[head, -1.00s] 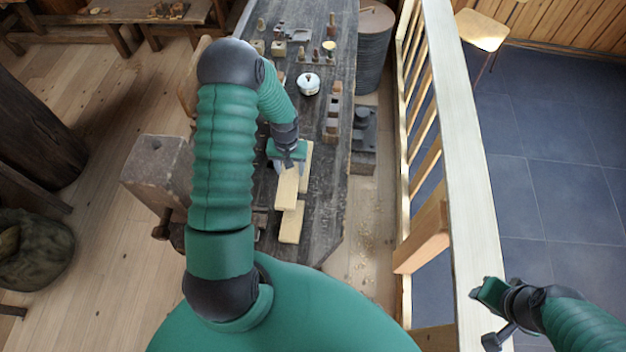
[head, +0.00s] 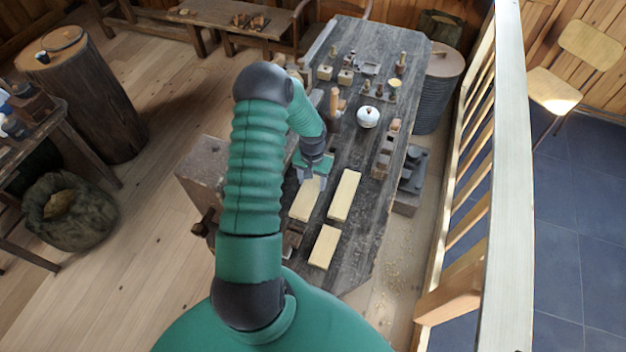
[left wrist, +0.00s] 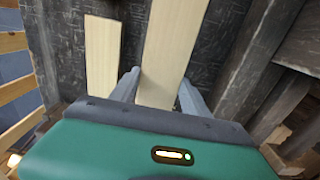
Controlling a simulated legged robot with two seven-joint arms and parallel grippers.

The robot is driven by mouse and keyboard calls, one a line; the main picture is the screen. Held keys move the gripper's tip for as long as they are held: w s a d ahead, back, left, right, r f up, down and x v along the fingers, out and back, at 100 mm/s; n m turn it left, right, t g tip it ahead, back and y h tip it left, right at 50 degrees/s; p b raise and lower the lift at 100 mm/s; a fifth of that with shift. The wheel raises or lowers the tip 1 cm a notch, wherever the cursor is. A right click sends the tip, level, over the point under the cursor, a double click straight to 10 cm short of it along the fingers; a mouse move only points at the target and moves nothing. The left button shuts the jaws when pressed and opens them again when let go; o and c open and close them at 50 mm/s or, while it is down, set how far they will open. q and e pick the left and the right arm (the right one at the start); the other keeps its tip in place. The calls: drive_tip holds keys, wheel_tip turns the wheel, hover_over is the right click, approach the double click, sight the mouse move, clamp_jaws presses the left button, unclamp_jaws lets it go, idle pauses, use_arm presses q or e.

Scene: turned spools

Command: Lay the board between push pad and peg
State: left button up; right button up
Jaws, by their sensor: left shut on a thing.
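My left gripper (head: 313,180) is shut on a pale flat board (head: 305,200) over the dark bench. In the left wrist view the held board (left wrist: 172,45) runs between the two fingers (left wrist: 160,90). A second pale board (head: 344,195) lies just right of it, and a third (head: 324,247) lies nearer to me. One loose board (left wrist: 102,58) also shows in the left wrist view. I cannot tell whether the held board touches the bench. I cannot make out the push pad or the peg for sure. My right gripper is out of view.
The bench (head: 350,262) carries a white lidded pot (head: 368,117), wooden blocks (head: 385,155) along its right side and several small turned pieces at the far end. A railing (head: 508,180) stands to the right. A heavy wooden block (head: 203,172) sits at the bench's left.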

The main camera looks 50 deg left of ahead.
sight(312, 184)
use_arm(q)
wheel_tip(312, 184, down, 4)
drive_tip(key=shift+s+r+b, duration=0.1)
drive_tip(key=shift+r+b, duration=0.05)
drive_tip(key=shift+b, duration=1)
drive_tip(key=shift+f+b, duration=0.5)
drive_tip(key=shift+f, duration=0.3)
drive_tip(key=o, duration=1.6)
drive_tip(key=shift+c, duration=0.2)
drive_tip(key=shift+o, duration=0.2)
drive_tip(key=o, duration=0.4)
